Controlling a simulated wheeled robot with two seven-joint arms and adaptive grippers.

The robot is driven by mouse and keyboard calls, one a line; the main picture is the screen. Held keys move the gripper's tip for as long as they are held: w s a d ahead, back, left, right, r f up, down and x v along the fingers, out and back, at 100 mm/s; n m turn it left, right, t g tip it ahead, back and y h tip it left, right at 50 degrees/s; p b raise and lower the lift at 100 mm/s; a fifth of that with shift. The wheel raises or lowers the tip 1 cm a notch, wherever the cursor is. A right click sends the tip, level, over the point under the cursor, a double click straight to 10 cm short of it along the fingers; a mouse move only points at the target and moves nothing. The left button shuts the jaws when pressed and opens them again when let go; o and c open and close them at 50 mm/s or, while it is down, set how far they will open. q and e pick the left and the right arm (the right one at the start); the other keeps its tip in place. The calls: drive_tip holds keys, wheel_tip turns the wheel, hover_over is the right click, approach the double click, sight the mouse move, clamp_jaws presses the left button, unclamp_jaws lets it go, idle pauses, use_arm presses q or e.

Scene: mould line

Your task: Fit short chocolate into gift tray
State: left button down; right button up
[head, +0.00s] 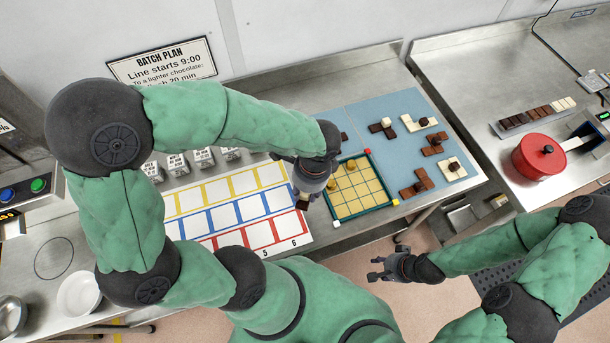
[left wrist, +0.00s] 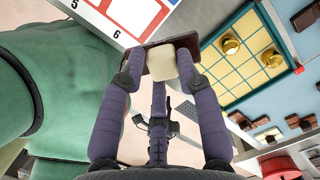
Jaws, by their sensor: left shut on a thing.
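The gift tray (head: 362,208) is a yellow gridded tray with a dark green rim and coloured corners; it also shows in the left wrist view (left wrist: 262,82). Gold round pieces sit in its left and upper cells. My left gripper (head: 303,199) is just left of the tray, by the card's right edge. In the left wrist view my left gripper (left wrist: 160,76) is shut on a chocolate piece (left wrist: 159,62), dark brown with a cream block. Its full shape is partly hidden by the fingers. My right gripper (head: 373,268) is open and empty, in front of the bench.
Several brown and cream chocolate pieces (head: 421,183) lie on the blue mat (head: 385,108) right of the tray. A numbered card (head: 188,202) with coloured squares lies left. A red pot (head: 538,156) and a chocolate row (head: 536,114) stand on the right bench.

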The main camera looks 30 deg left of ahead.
sight(306, 203)
use_arm(q)
drive_tip(key=shift+s+d+r, duration=0.35)
drive_tip(key=shift+s+r, duration=0.05)
drive_tip(key=shift+s, duration=0.15)
drive_tip(key=shift+s+r+p, duration=0.1)
drive_tip(key=shift+r+p, duration=0.25)
drive_tip(key=shift+p, duration=0.1)
wheel_tip(306, 203, up, 6)
drive_tip(key=p, duration=0.5)
